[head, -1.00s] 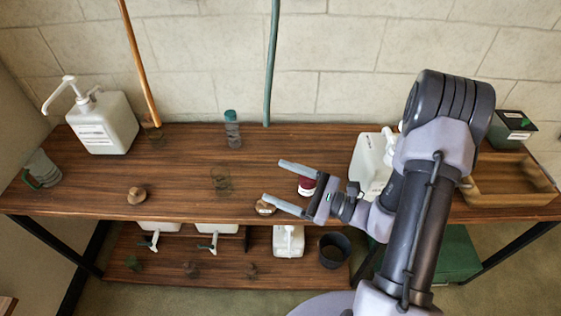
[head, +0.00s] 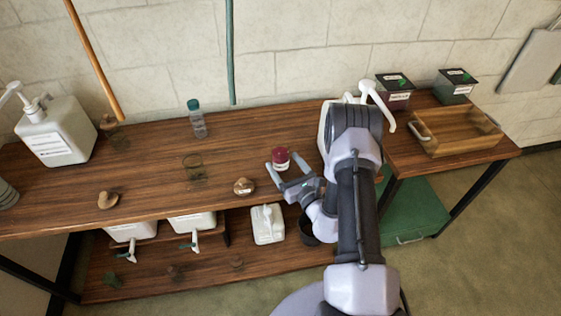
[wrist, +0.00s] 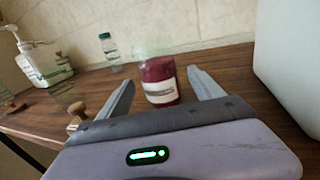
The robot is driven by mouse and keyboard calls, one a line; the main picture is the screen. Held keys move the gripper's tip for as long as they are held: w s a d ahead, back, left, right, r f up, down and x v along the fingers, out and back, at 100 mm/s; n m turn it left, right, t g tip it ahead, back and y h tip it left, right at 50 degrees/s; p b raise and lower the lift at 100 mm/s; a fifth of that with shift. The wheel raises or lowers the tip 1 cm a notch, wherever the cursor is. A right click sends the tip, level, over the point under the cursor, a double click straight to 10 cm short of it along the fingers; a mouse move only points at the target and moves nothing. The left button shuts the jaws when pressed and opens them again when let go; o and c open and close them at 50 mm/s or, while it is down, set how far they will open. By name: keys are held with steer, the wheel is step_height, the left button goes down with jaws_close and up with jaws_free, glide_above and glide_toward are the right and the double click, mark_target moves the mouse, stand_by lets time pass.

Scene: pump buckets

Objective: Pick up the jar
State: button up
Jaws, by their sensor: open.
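The jar (head: 281,158) is small and dark red with a white label, upright on the wooden table top near its front edge. In the wrist view the jar (wrist: 159,82) has a pale, clear greenish upper part. My gripper (head: 284,162) is open, low over the table front, pointing at the jar. In the wrist view my gripper (wrist: 160,77) has one finger on each side of the jar, with gaps on both sides. The jar stands at the fingertips; I cannot tell how deep it is between them.
A white pump container (head: 325,130) stands close right of the jar, partly behind my arm. A wooden knob (head: 244,186) lies left of the gripper. A clear bottle (head: 198,122), a white pump bucket (head: 57,133) and a wooden tray (head: 458,130) are farther off.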

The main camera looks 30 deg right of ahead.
mark_target(284, 163)
steer(key=w, duration=0.3)
steer(key=shift+w+b, duration=0.3)
steer(key=shift+b, duration=0.05)
jaws_close()
